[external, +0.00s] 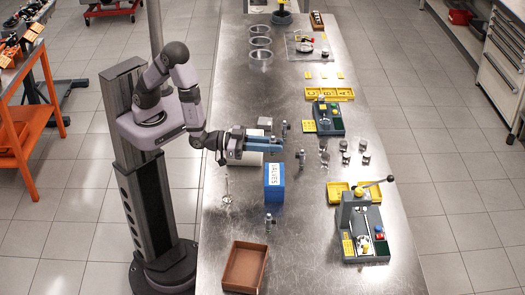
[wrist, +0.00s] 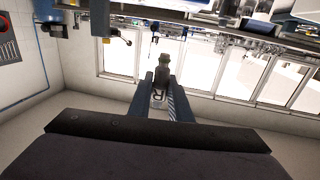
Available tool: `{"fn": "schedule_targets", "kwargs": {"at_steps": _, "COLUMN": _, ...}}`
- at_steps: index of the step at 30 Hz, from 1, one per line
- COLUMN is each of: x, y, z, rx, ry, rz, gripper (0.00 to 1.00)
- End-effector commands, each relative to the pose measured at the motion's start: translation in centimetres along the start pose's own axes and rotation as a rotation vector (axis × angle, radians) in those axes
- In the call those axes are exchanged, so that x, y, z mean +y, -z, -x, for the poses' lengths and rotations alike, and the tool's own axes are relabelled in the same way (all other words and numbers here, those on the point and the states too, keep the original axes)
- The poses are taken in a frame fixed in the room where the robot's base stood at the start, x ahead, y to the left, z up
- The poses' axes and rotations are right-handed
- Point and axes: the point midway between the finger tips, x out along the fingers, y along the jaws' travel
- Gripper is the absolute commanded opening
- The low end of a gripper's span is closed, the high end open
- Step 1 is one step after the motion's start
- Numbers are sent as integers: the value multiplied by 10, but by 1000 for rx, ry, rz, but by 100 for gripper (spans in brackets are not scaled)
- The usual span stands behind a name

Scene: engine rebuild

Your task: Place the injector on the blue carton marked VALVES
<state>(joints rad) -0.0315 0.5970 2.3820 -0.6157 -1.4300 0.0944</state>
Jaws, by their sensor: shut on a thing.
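Similar small upright parts stand right of my gripper (external: 302,158) and nearer the front (external: 268,222). A brown open tray (external: 227,268) lies at the near end. Fixtures with yellow trays (external: 330,94) line the right edge.

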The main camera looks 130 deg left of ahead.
Motion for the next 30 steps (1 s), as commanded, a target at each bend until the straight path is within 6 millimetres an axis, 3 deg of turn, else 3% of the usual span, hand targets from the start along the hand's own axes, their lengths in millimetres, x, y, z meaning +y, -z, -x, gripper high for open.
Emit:
{"fn": "schedule_targets", "kwargs": {"at_steps": 14, "x": 0, "y": -19, "z": 0, "rx": 1, "ry": 1, "rz": 0, "gripper": 0}}
{"fn": "schedule_targets", "kwargs": {"at_steps": 24, "x": 0, "y": -48, "z": 0, "rx": 0, "ry": 1, "rz": -1, "gripper": 0}}
{"fn": "schedule_targets", "kwargs": {"at_steps": 30, "x": 0, "y": -52, "z": 0, "rx": 2, "ry": 0, "rz": 1, "gripper": 0}}
